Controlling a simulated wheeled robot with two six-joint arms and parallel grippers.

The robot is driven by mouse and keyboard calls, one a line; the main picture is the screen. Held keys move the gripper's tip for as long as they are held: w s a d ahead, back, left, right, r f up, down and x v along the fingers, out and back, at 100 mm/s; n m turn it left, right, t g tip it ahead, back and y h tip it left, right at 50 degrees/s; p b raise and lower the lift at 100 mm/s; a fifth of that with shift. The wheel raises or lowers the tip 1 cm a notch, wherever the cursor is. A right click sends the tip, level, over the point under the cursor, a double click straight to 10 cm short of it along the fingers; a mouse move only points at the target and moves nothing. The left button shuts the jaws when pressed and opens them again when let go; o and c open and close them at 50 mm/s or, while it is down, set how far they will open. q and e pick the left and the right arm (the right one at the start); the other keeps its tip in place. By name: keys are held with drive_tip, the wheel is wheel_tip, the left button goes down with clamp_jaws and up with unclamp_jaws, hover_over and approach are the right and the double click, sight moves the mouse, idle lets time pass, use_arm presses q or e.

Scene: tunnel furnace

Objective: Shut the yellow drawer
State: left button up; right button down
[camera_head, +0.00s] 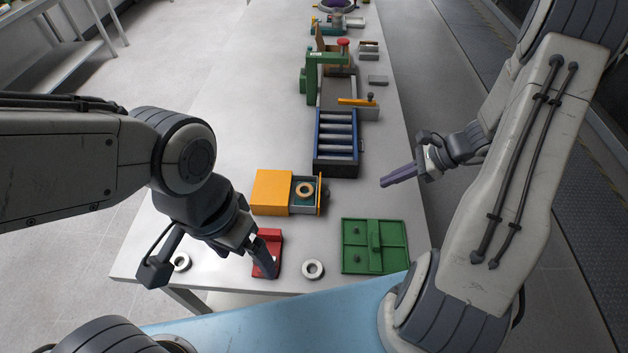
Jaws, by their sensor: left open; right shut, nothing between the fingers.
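The yellow drawer unit (271,192) stands on the grey table in the head view. Its drawer (303,207) is pulled out to the right, with a yellow front panel (321,195) at its right end. A tan ring (304,189) lies inside the drawer. My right gripper (384,182) is shut and empty, to the right of the drawer front and apart from it. My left gripper (211,270) is open, low and left of the drawer unit, with one finger over a red block.
The red block (270,241) and white rings (313,268) lie at the table's near edge. A green tray (346,264) sits right of them. A blue roller frame (336,170) and a green machine (312,78) stand behind the drawer. Bare table lies right of the drawer front.

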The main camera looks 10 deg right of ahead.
drive_tip(key=x, duration=0.3)
drive_tip(key=p+x, duration=0.1)
drive_tip(key=x, duration=0.3)
drive_tip(key=p+x, duration=0.1)
drive_tip(key=x, duration=0.2)
drive_tip(key=shift+w+a, duration=0.2)
drive_tip(key=shift+a, duration=0.3)
drive_tip(key=shift+w+a+r+p, duration=0.1)
drive_tip(key=shift+w+a+p, duration=0.2)
drive_tip(key=shift+a, duration=0.3)
drive_tip(key=shift+w+a+r+p, duration=0.15)
drive_tip(key=shift+a+p, duration=0.1)
drive_tip(key=shift+a, duration=0.3)
drive_tip(key=shift+w+a+f, duration=0.2)
drive_tip(key=shift+a+f, duration=0.05)
drive_tip(key=shift+a, duration=0.2)
use_arm(q)
wheel_tip(320, 180, up, 3)
drive_tip(key=shift+r, duration=0.2)
drive_tip(key=shift+a+f, duration=0.1)
